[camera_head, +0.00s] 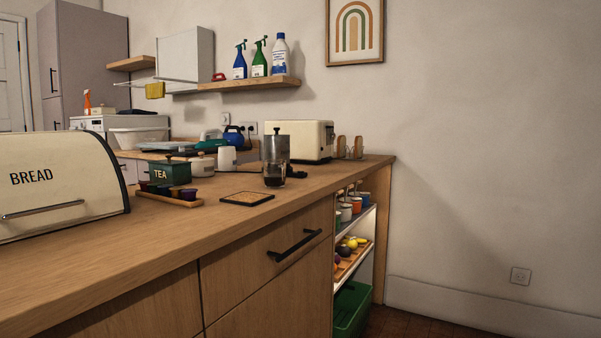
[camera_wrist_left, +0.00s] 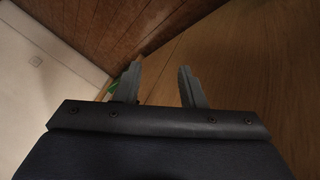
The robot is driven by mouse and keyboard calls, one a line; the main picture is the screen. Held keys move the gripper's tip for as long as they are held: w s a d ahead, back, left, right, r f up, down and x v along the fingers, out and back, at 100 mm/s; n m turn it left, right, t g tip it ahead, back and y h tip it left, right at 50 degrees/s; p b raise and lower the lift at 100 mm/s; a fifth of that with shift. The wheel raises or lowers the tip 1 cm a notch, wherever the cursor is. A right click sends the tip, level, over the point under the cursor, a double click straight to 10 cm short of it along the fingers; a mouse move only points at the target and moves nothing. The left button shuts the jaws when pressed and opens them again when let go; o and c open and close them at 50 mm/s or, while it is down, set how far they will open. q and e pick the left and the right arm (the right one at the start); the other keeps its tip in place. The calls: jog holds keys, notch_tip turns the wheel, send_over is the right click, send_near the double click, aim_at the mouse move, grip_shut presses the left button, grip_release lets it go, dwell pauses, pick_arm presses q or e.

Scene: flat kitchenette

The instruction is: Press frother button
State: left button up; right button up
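On the wooden counter (camera_head: 110,235) in the head view stands a silver cylinder with a dark lid knob (camera_head: 276,148), which may be the frother. A small glass with dark contents (camera_head: 274,176) stands in front of it and hides its lower part. No button can be made out at this size. A white jug (camera_head: 227,158) stands to its left. My left gripper (camera_wrist_left: 160,88) shows only in the left wrist view, with its two fingers apart and nothing between them. It is away from the cylinder, with floor and a wooden surface behind it. My right gripper is in neither view.
A cream bread box (camera_head: 60,180) fills the counter's left. A cream toaster (camera_head: 299,141) stands behind the cylinder. The front counter strip is clear.

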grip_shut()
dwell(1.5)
